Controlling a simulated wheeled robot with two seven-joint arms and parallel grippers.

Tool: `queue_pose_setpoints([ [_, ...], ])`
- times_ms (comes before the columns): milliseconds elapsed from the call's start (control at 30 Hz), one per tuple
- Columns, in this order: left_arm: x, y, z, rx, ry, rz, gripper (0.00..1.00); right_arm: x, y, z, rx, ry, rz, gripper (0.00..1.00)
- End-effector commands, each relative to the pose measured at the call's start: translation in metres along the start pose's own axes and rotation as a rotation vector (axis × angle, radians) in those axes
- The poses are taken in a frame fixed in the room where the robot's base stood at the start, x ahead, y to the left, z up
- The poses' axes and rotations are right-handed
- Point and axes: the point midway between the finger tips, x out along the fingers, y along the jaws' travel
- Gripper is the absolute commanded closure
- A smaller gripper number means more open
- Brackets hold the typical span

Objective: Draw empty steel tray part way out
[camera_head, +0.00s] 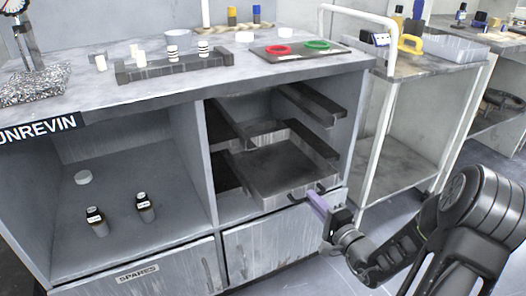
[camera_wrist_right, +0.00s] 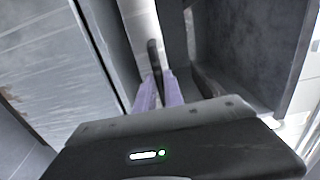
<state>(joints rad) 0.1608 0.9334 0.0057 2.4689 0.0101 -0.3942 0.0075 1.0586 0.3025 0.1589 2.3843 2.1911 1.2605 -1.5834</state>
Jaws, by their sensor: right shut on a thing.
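The empty steel tray (camera_head: 282,172) sits in the lower part of the open bay of the grey cabinet and juts a little out of its front. Its floor is bare. My right gripper (camera_head: 315,197) is at the tray's front edge, with its purple fingers shut on the tray's dark handle. In the right wrist view, the purple fingers (camera_wrist_right: 158,88) close on the dark handle (camera_wrist_right: 154,56), beside the grey tray wall. The exact contact is small and partly hidden. My left gripper is not in view.
Rails (camera_head: 312,103) line the bay above the tray. Cabinet doors (camera_head: 270,243) lie below it. A white-framed trolley (camera_head: 400,140) stands close on the right. Two small dark bottles (camera_head: 146,207) stand in the left bay. The counter above holds a dark board (camera_head: 290,53) with red and green rings.

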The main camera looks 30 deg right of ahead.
Motion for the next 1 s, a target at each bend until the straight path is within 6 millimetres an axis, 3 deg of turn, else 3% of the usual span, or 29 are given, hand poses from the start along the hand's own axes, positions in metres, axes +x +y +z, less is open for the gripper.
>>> queue_pose_setpoints([
  [533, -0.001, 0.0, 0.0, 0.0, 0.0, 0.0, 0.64, -0.013, 0.001, 0.0, 0.002, 0.002, 0.002, 1.0],
  [567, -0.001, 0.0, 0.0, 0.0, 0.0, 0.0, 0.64, -0.013, 0.001, 0.0, 0.002, 0.002, 0.002, 0.87],
  [800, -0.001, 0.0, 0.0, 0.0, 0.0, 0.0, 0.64, -0.013, 0.0, 0.0, 0.002, 0.001, 0.001, 0.67],
  [867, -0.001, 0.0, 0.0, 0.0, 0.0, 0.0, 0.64, -0.013, 0.0, 0.0, 0.002, 0.001, 0.001, 0.62],
  [1000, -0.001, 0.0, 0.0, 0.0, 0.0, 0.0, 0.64, -0.013, 0.0, 0.0, 0.001, 0.001, 0.0, 0.62],
])
